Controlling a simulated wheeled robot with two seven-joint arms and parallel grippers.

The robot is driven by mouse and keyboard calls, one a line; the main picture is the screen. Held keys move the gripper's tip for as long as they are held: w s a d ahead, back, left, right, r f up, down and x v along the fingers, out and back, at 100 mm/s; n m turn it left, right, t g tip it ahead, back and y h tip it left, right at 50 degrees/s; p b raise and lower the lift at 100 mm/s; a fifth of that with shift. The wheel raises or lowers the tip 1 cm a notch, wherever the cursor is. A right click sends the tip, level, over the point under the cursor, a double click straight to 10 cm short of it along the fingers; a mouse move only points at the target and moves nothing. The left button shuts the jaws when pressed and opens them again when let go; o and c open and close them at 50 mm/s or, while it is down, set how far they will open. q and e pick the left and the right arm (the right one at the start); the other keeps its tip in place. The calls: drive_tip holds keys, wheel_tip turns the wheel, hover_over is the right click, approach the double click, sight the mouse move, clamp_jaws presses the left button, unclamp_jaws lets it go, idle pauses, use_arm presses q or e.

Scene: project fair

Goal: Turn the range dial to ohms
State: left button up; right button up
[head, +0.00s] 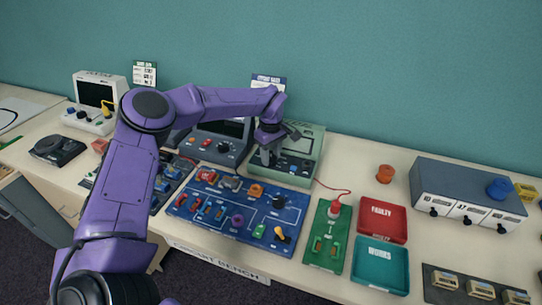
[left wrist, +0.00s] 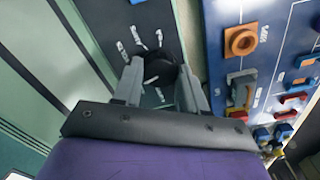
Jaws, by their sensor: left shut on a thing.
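A green meter (head: 309,143) stands at the back of the bench, right of the middle of the head view. My left gripper (head: 267,157) reaches down onto the left part of its dark front panel. In the left wrist view my left gripper (left wrist: 158,82) is shut on the black range dial (left wrist: 160,64), one finger on each side. White range labels fan out around the dial, too blurred to read. The dial's pointer direction cannot be told. In the head view the gripper hides the dial. My right gripper is in neither view.
A blue circuit board (head: 214,213) with several parts lies just in front of the meter. A red lead (head: 328,187) runs right to a green board (head: 322,250). A grey bench instrument (head: 210,141) stands close on the left. A red tray (head: 382,222) and teal tray (head: 378,265) lie right.

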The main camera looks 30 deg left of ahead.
sight(271, 157)
use_arm(q)
drive_tip(key=shift+n+b, duration=0.45)
drive_tip(key=shift+n, duration=1.45)
drive_tip(key=o, duration=1.1)
drive_tip(key=shift+c, duration=0.2)
wheel_tip(271, 157, up, 11)
drive_tip(key=b, duration=0.2)
drive_tip(key=shift+f, duration=0.2)
